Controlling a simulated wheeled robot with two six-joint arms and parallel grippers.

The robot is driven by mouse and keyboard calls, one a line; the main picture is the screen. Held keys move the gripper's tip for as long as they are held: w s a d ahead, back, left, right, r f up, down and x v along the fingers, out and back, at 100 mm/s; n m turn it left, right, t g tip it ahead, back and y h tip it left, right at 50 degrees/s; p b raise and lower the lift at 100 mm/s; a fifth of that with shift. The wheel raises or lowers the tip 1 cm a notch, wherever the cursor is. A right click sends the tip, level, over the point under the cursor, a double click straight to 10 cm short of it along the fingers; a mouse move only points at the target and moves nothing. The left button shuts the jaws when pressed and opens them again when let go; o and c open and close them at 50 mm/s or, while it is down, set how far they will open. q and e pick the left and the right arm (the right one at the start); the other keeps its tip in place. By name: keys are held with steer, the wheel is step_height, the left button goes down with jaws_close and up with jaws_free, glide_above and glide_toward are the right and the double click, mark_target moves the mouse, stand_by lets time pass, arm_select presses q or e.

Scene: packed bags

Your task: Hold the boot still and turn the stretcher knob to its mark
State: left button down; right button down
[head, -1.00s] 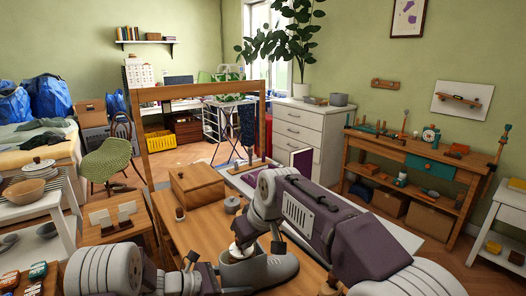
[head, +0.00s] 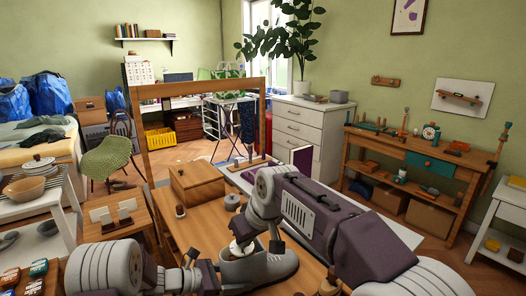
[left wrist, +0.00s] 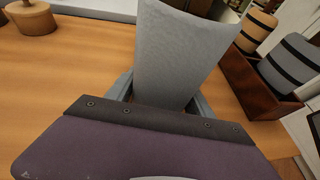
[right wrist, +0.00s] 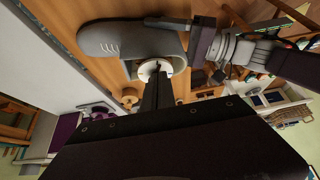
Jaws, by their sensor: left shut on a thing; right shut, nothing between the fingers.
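The grey boot (head: 282,266) lies on the wooden table in front of me, its toe to the right in the head view. My left gripper (head: 220,271) is shut on the boot's shaft, which stands between the fingers in the left wrist view (left wrist: 185,50). The round white stretcher knob (right wrist: 149,68) sits at the boot's opening. My right gripper (right wrist: 160,76) is shut, with its dark fingertips at the knob's face and nothing between them.
A wooden box (head: 197,184) stands behind the boot, with a small grey roll (head: 232,202) and a dark peg (head: 180,211) near it. A wooden frame (head: 149,140) rises at the table's far side. A wooden tray (left wrist: 245,80) holds striped rolls.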

step_height(320, 180, up, 6)
steer(key=shift+f, duration=0.15)
step_height(320, 180, down, 6)
steer(key=w+d, duration=0.1)
steer(key=d, duration=0.1)
stand_by(0.8)
steer(key=shift+w+a, duration=0.35)
steer(key=shift+a, duration=0.2)
stand_by(0.8)
steer(key=shift+s+a, duration=0.25)
steer(key=shift+s, duration=0.05)
stand_by(0.5)
steer(key=shift+s+a, duration=0.15)
steer(key=shift+a, duration=0.2)
